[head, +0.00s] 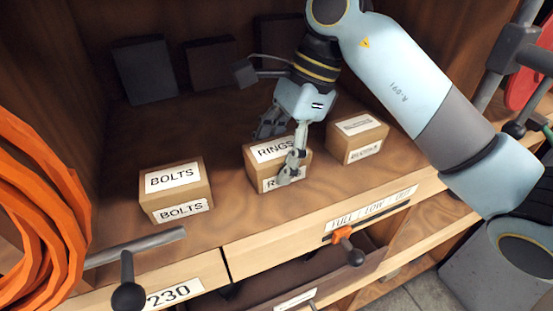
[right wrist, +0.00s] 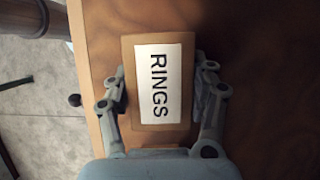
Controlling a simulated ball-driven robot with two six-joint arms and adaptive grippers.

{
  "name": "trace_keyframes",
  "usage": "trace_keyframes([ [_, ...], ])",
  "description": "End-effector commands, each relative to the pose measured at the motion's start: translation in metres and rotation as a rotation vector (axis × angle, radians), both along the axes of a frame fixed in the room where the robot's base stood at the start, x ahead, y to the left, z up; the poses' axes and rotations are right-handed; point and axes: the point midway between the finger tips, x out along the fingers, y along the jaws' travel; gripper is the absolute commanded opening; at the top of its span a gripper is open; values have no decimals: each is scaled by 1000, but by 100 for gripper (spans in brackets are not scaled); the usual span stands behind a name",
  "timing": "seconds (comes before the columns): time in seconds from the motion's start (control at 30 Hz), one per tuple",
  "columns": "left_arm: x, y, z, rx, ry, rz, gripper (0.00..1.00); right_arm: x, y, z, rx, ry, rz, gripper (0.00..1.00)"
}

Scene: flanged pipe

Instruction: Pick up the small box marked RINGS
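The small cardboard box marked RINGS (head: 262,153) stands upright on the wooden shelf, between two similar boxes. It also shows from above in the right wrist view (right wrist: 158,38), its white label facing up. My right gripper (head: 282,150) reaches down over this box, with one finger in front of its labelled front face and the other behind it. In the right wrist view the fingers (right wrist: 160,78) flank the box on both sides, very close to it. They look open, with thin gaps; firm contact does not show. My left gripper is not in view.
A BOLTS box (head: 175,190) stands to the left and another labelled box (head: 357,138) close to the right. Dark panels (head: 143,72) lean at the back. An orange coil (head: 40,215) hangs at the left. Below the shelf edge are drawers with an orange-based handle (head: 345,243).

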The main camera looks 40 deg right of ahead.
Motion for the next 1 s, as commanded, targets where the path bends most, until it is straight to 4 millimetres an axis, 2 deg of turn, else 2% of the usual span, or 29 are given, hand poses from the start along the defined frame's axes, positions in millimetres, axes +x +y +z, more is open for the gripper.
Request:
trace_keyframes([
  [0.03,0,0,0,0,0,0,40,0,0,0,0,0,0,43],
  [0.27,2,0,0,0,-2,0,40,0,0,0,0,0,0,13],
  [0.67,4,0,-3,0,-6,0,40,1,0,7,-1,-4,-1,12],
  [0.9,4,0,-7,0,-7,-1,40,1,0,35,-1,-6,2,12],
  [1.0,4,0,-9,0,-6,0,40,-18,4,34,-1,0,2,12],
])
